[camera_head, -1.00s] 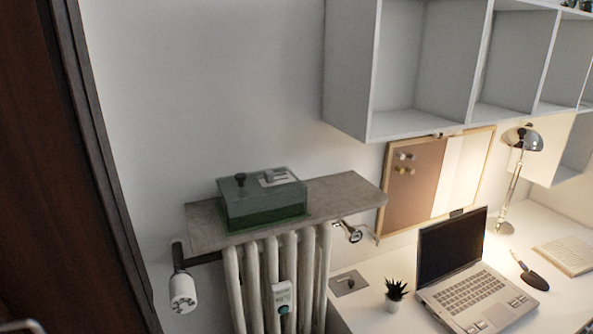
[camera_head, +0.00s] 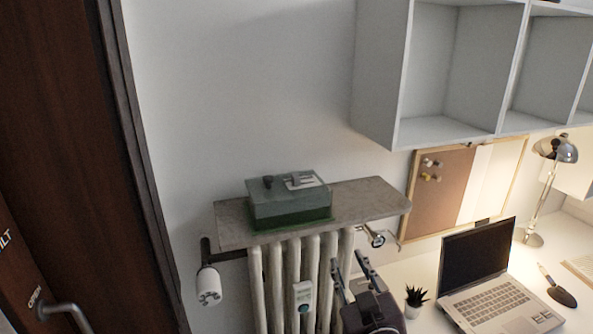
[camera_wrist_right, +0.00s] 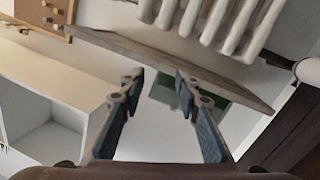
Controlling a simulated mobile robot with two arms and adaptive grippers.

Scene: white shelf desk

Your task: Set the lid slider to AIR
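A green box (camera_head: 290,212) with a grey-green lid sits on a stone shelf (camera_head: 371,196) above the radiator. Its lid carries a dark knob (camera_head: 268,182) and a light plate with a small slider (camera_head: 301,180). The slider's setting and any lettering are too small to read. My right gripper (camera_head: 353,271) is in front of the radiator, below and right of the box, apart from it. In the right wrist view its fingers (camera_wrist_right: 159,78) are spread, with nothing between them; part of the green box (camera_wrist_right: 213,95) shows beyond one finger. My left gripper is not in view.
A white radiator (camera_head: 271,285) stands under the shelf. A white socket fitting (camera_head: 208,285) hangs at left and a chrome valve (camera_head: 375,237) at right. A plant (camera_head: 415,298), laptop (camera_head: 478,259) and lamp (camera_head: 552,170) stand on the desk. A dark door (camera_head: 70,130) is at left.

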